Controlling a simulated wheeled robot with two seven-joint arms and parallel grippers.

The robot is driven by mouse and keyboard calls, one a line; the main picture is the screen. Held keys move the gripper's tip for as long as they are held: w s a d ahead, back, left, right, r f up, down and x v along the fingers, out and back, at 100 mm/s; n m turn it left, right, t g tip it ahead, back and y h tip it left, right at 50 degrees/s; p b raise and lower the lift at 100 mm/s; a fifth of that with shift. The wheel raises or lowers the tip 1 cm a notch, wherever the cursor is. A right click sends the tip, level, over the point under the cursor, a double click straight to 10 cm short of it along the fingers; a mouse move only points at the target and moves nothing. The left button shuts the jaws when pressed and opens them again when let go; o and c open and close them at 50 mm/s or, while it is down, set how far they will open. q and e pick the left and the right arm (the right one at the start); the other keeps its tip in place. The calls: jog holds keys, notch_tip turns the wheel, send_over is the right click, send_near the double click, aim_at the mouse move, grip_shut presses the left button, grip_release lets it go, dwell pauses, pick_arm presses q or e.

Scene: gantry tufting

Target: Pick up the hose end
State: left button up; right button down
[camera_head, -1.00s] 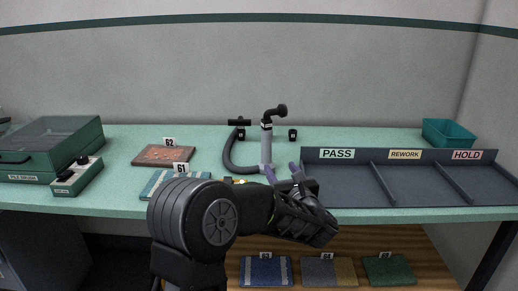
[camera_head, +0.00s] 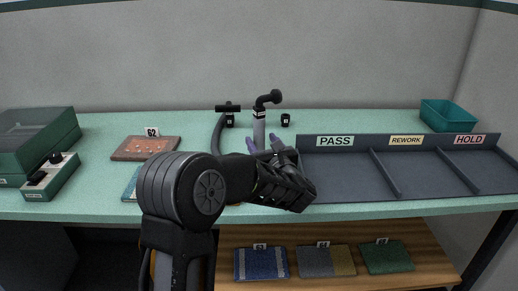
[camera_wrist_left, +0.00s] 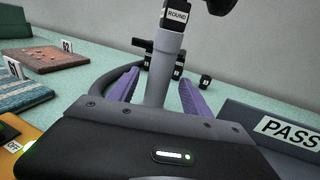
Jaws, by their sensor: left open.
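The hose end (camera_head: 259,124) is an upright grey tube with a black collar and a black elbow nozzle on top. It stands on the bench, and the dark hose (camera_head: 217,137) curves up at its left. In the left wrist view the tube (camera_wrist_left: 167,60) carries a ROUND label and rises between the two purple fingers. My left gripper (camera_head: 262,141) is open at the tube, with a finger on either side in the wrist view (camera_wrist_left: 159,78). I cannot tell whether the fingers touch it. My gripper and arm hide the tube's foot. My right gripper is not in view.
A black T-shaped piece (camera_head: 228,108) and a small black block (camera_head: 285,120) stand behind. The sorting tray (camera_head: 335,182) is close at right, with a teal bin (camera_head: 447,115) behind it. Sample 62 (camera_head: 146,149) and a green case (camera_head: 38,138) are at left.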

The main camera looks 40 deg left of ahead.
aim_at(256, 134)
pick_arm(q)
jog(key=shift+w+a, duration=0.1)
jog(key=shift+a, duration=0.05)
jog(key=p+x, duration=0.1)
jog(key=x, duration=0.3)
jog(key=shift+a+p, duration=0.15)
jog(key=shift+p, duration=0.15)
jog(key=shift+w+a, duration=0.25)
jog(key=shift+a, duration=0.1)
jog(key=shift+c, duration=0.4)
grip_shut()
